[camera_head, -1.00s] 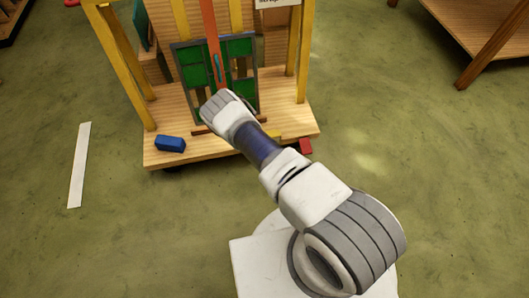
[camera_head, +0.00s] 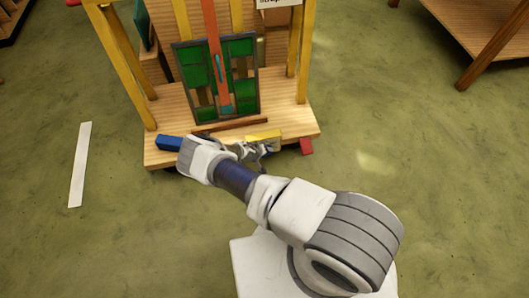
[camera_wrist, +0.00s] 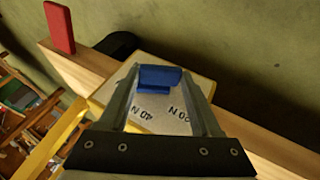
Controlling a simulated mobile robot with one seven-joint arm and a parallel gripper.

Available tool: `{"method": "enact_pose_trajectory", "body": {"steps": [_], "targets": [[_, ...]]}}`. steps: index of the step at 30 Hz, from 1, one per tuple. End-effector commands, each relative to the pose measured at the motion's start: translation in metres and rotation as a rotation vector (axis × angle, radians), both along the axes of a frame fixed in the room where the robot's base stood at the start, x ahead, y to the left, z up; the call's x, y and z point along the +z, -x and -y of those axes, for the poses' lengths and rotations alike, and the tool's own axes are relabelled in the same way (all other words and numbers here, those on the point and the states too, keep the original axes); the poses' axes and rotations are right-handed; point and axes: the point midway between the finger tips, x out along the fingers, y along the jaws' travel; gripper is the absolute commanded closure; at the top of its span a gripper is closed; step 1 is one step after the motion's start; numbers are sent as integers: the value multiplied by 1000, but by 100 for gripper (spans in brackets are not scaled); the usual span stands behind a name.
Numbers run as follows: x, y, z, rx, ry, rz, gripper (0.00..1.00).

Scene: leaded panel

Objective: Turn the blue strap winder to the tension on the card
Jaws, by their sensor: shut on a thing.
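My gripper (camera_head: 258,152) is at the front edge of the wooden trolley, beside a yellow block (camera_head: 265,136). In the wrist view my gripper (camera_wrist: 160,84) is shut on the blue winder (camera_wrist: 160,75). The winder stands over a pale dial plate (camera_wrist: 150,112) with yellow sides, marked "40 N" and "20 N". The winder's pointing direction is not clear. In the head view the winder is hidden by my gripper. A white card (camera_head: 279,3) at the top edge is cut off; its tension is unreadable.
A leaded panel (camera_head: 195,72) with green panes stands upright on the trolley (camera_head: 163,161), with an orange strap (camera_head: 211,25) before it. A blue block (camera_head: 168,143) and a red block (camera_head: 306,146) are at the trolley's front. Open green floor lies around it.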

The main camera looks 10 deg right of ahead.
Motion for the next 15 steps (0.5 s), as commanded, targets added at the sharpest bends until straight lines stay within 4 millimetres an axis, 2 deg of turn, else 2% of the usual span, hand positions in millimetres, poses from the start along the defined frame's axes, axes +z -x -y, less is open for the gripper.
{"method": "enact_pose_trajectory", "body": {"steps": [6, 15], "targets": [[-2, 2, 1, 2, 73, -3, 91], [-1, 2, 0, -3, 82, -1, 91]]}}
